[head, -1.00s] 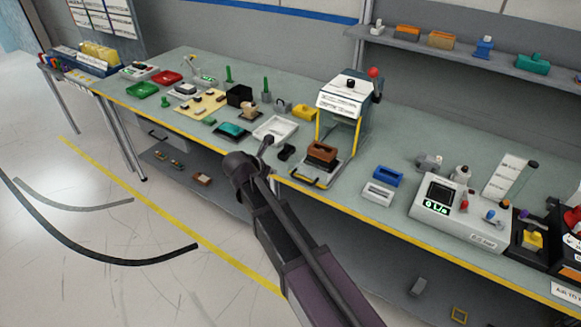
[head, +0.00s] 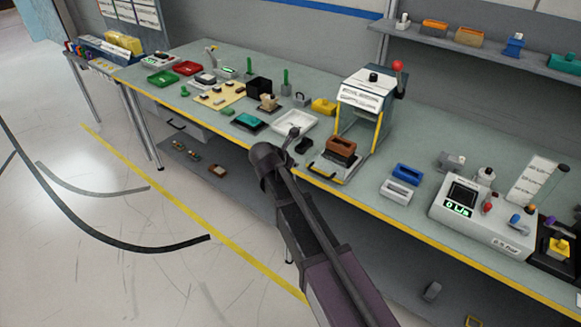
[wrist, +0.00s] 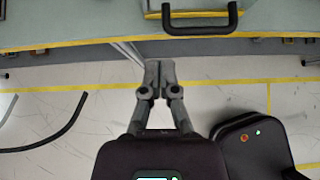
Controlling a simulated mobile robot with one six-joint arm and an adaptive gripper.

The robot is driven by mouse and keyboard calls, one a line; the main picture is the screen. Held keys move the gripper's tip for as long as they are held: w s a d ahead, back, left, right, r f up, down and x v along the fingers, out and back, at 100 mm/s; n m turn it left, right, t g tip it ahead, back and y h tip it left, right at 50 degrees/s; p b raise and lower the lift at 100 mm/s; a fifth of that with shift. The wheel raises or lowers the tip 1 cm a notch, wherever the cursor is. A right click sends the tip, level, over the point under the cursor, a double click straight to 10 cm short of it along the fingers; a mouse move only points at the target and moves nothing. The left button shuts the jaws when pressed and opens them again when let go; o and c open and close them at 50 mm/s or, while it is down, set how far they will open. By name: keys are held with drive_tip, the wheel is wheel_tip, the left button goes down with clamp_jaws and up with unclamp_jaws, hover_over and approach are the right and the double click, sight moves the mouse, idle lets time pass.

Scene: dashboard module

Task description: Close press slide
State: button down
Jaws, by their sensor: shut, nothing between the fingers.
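The press (head: 362,98) stands on the bench, white on top with a red knob and yellow-edged sides. Its slide (head: 345,167) sticks out at the front of the press toward the bench edge, with a brown block (head: 341,146) on it. The slide's dark handle (head: 322,171) faces the front; a dark handle also shows at the top of the wrist view (wrist: 200,28). My gripper (head: 293,131) is shut and empty, left of the slide in the head view. In the wrist view my gripper (wrist: 159,64) is apart from the handle, below and left of it.
A white tray (head: 308,124) and a small black part (head: 304,146) lie left of the press. Blue (head: 407,173) and white (head: 396,192) holders lie to its right, before a grey device with a display (head: 470,215).

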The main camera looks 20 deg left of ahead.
sight(311, 160)
drive_tip(key=w+f+b, duration=0.1)
drive_tip(key=w, duration=0.1)
drive_tip(key=w+d+f+b, duration=0.1)
drive_tip(key=w, duration=0.1)
drive_tip(key=w+d+f+b, duration=0.1)
drive_tip(key=w+f, duration=0.1)
drive_tip(key=w, duration=0.1)
drive_tip(key=shift+d, duration=0.1)
drive_tip(key=shift+w+d, duration=0.15)
drive_tip(key=shift+w, duration=0.25)
drive_tip(key=shift+w, duration=0.15)
